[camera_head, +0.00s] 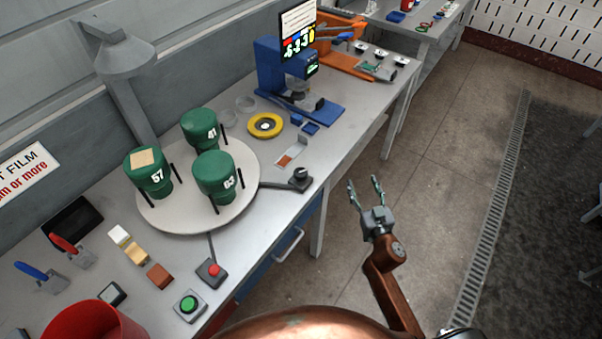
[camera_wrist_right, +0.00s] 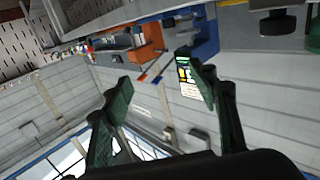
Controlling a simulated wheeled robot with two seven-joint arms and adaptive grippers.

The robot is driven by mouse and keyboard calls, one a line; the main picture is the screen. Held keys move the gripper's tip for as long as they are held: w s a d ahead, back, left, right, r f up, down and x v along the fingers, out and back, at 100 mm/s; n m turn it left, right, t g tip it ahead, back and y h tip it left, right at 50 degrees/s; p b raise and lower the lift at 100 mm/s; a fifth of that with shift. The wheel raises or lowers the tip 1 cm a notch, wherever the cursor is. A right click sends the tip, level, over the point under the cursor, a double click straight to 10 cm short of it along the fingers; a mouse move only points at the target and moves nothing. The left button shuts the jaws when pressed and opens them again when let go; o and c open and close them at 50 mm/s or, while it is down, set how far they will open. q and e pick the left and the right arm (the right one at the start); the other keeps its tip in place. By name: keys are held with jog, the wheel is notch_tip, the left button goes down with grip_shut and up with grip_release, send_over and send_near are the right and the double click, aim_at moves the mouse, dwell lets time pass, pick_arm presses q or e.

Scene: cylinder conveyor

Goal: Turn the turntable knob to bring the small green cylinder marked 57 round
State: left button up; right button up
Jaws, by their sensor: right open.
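The green cylinder marked 57 (camera_head: 150,178) stands at the left of the round turntable (camera_head: 235,206), with a tan square patch on its top. Two more green cylinders stand on the turntable, one marked 41 (camera_head: 199,128) at the back and one marked 63 (camera_head: 213,178) at the front right. A dark knob (camera_head: 299,178) sits on a small base right of the turntable, joined to it by a dark bar. My right gripper (camera_head: 365,187) is open and empty, over the floor to the right of the table and the knob. It also shows in the wrist view (camera_wrist_right: 163,92). My left gripper is not in view.
A red button (camera_head: 214,269) and a green button (camera_head: 188,304) sit near the table's front edge. A yellow ring (camera_head: 265,125) and a blue machine (camera_head: 272,72) stand farther back. A lamp post (camera_head: 130,95) rises behind the turntable. The floor around my right gripper is clear.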

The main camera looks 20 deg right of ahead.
aim_at(306, 176)
jog(key=w+a+n+y, duration=0.1)
jog(key=a+n+y, duration=0.1)
jog(key=a+y, duration=0.1)
jog(key=w+a+n+g+y, duration=0.1)
jog(key=w+a+n+y, duration=0.1)
jog(key=a+y, duration=0.2)
jog(key=w+a+f+n+g+y, duration=0.1)
jog(key=w+a+n+y, duration=0.1)
jog(key=a, duration=0.5)
jog(key=shift+w+a+n+y, duration=0.25)
jog(key=shift+n+y, duration=0.25)
jog(key=shift+y, duration=0.4)
jog(key=shift+w+a+f, duration=0.1)
jog(key=shift+w+a, duration=0.15)
jog(key=shift+a, duration=0.05)
jog(key=b+x, duration=0.1)
jog(key=x, duration=0.5)
jog(key=shift+w+a, duration=0.2)
jog(key=shift+w, duration=0.15)
jog(key=c, duration=1.2)
